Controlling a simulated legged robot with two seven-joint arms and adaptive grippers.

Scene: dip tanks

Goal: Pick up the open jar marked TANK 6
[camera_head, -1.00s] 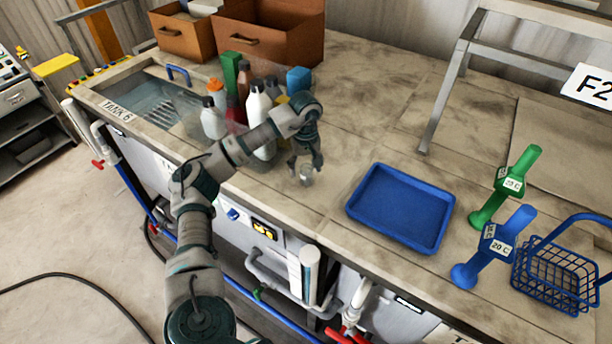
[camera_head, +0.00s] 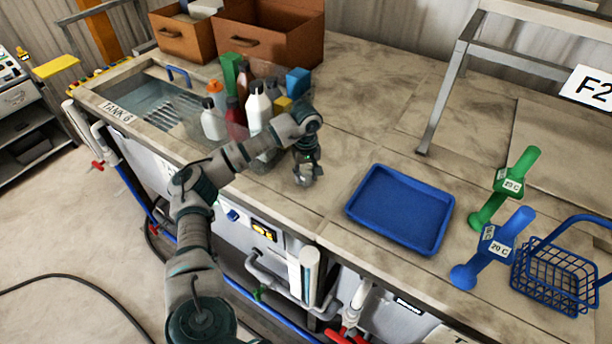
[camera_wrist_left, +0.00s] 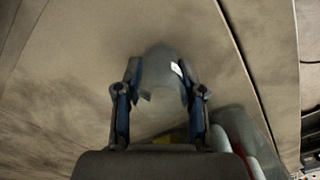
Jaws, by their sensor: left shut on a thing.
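A small clear jar (camera_head: 304,180) is on the counter near its front edge in the head view. It also shows in the left wrist view as a pale, see-through shape (camera_wrist_left: 160,72) with a small white label; I cannot read the label. My left gripper (camera_head: 306,172) points down over the jar and is shut on it, with one finger on each side. In the left wrist view the fingers of this gripper (camera_wrist_left: 160,95) flank the jar. I cannot tell whether the jar still touches the counter. My right gripper is not in view.
A clear bin of bottles (camera_head: 215,135) stands just left of the gripper. A blue tray (camera_head: 400,208) lies to the right, with green (camera_head: 503,187) and blue (camera_head: 492,248) handled tools and a blue wire basket (camera_head: 556,278) beyond. The sunken tank (camera_head: 150,98) is at the left.

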